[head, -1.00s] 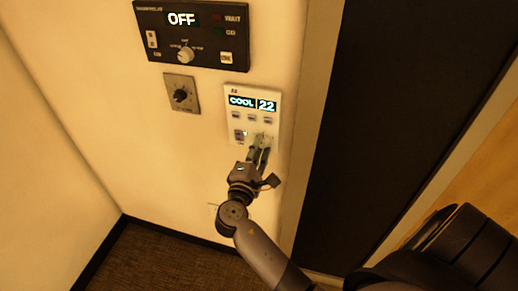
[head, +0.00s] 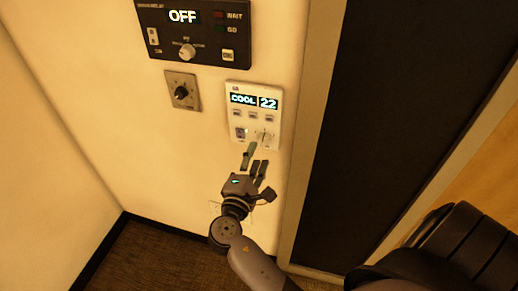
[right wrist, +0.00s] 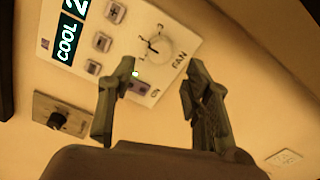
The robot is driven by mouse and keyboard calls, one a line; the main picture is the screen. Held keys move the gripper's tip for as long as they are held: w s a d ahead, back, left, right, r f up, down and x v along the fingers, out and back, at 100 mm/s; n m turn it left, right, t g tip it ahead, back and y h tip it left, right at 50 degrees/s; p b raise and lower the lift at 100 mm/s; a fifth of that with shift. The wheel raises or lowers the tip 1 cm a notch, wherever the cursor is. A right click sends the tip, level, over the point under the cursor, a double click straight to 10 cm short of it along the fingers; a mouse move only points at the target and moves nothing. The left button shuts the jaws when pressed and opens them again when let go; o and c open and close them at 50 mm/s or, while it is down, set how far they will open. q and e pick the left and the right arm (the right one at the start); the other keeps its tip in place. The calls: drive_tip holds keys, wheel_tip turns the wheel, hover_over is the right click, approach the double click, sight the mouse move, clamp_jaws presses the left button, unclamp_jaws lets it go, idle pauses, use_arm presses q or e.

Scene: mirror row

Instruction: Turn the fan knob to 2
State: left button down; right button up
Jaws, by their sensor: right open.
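The white control panel (head: 236,115) on the wall reads COOL 22. Its white fan knob (head: 264,138) sits at the panel's lower right, and it shows clearly in the right wrist view (right wrist: 159,46) beside the word FAN. I cannot read which number the knob points to. My right gripper (head: 256,156) is open and empty, just below the panel. In the right wrist view the gripper's fingers (right wrist: 160,75) stand apart, with the knob beyond the gap between them and not gripped. My left gripper is not in view.
Above is a black panel (head: 212,52) reading OFF, with its own knob (head: 187,52). A grey plate with a black dial (head: 181,92) is left of the white panel. A door frame (head: 304,140) and dark door (head: 390,110) stand to the right.

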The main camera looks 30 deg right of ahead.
drive_tip(key=v, duration=0.7)
drive_tip(key=shift+s+a, duration=0.15)
drive_tip(key=shift+a, duration=0.05)
drive_tip(key=s+a+f+g+y, duration=0.2)
drive_tip(key=s+f+y, duration=0.1)
drive_tip(key=f, duration=0.9)
drive_tip(key=s+a+f+n+g+y, duration=0.15)
drive_tip(key=f+y, duration=0.25)
drive_tip(key=f, duration=0.9)
drive_tip(key=s+a+f+g+y, duration=0.1)
drive_tip(key=s+a+f+y, duration=0.15)
drive_tip(key=f, duration=0.95)
drive_tip(key=s+d+f+m+g+y, duration=0.1)
drive_tip(key=s+d+f+m+g, duration=0.1)
drive_tip(key=s+f, duration=0.4)
drive_tip(key=s+d+f+m+g+y, duration=0.1)
drive_tip(key=s+f+m, duration=0.4)
drive_tip(key=s, duration=0.8)
drive_tip(key=s+d+f+m+g+y, duration=0.2)
drive_tip(key=s+d+f+m+g, duration=0.1)
drive_tip(key=s+f, duration=0.4)
drive_tip(key=s, duration=0.3)
drive_tip(key=shift+d+f+m, duration=0.2)
drive_tip(key=shift+d+m, duration=0.15)
drive_tip(key=shift+d, duration=0.05)
